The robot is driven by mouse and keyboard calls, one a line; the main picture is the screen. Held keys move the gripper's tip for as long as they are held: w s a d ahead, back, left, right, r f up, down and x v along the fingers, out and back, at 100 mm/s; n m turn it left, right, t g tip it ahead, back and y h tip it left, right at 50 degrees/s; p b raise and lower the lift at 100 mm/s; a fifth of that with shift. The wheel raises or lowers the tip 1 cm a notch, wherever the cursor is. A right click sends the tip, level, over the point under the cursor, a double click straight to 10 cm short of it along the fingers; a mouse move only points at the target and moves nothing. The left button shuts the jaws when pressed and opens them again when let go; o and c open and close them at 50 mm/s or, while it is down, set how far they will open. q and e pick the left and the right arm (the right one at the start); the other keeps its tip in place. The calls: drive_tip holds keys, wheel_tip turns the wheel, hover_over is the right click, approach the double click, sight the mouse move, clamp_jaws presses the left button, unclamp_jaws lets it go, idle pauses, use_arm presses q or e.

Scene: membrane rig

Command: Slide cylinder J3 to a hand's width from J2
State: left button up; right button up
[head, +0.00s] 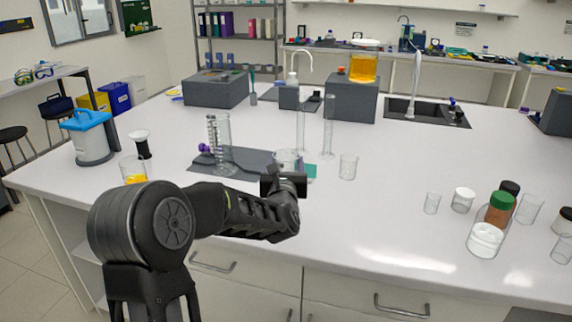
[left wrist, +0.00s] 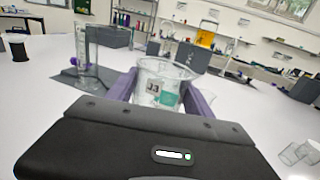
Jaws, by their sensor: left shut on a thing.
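Cylinder J3 (left wrist: 155,88) is a clear glass vessel with a "J3" label, upright between the two fingers of my left gripper (left wrist: 162,98), which is shut on it. In the head view J3 (head: 287,158) shows just beyond my left gripper (head: 285,176), by the right end of a dark grey mat (head: 247,164). The gripper hides its lower part. I cannot read a J2 label on any vessel, so I cannot tell which one is J2. My right gripper is not in view.
A glass column (head: 222,140) with a coil stands on the mat. A small beaker (head: 348,168) stands right of J3, and two tall thin cylinders (head: 328,127) stand behind. A grey block (head: 350,100) carries an orange-filled vessel. The table's middle right is clear.

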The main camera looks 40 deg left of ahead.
use_arm(q)
drive_tip(key=c, duration=0.7)
drive_tip(key=shift+w+a+f+b, duration=0.1)
drive_tip(key=shift+w+a+b, duration=0.05)
drive_tip(key=shift+a+b, duration=0.4)
drive_tip(key=shift+w+a+f+b, duration=0.1)
drive_tip(key=shift+w+a+b, duration=0.05)
drive_tip(key=shift+a+b, duration=0.35)
drive_tip(key=shift+c, duration=0.2)
drive_tip(key=a+b, duration=0.1)
drive_tip(key=w+a+b, duration=0.1)
drive_tip(key=a+b, duration=0.1)
drive_tip(key=shift+w+a+r+b, duration=0.15)
drive_tip(key=shift+a+r+b, duration=0.05)
drive_tip(key=shift+a+b, duration=0.1)
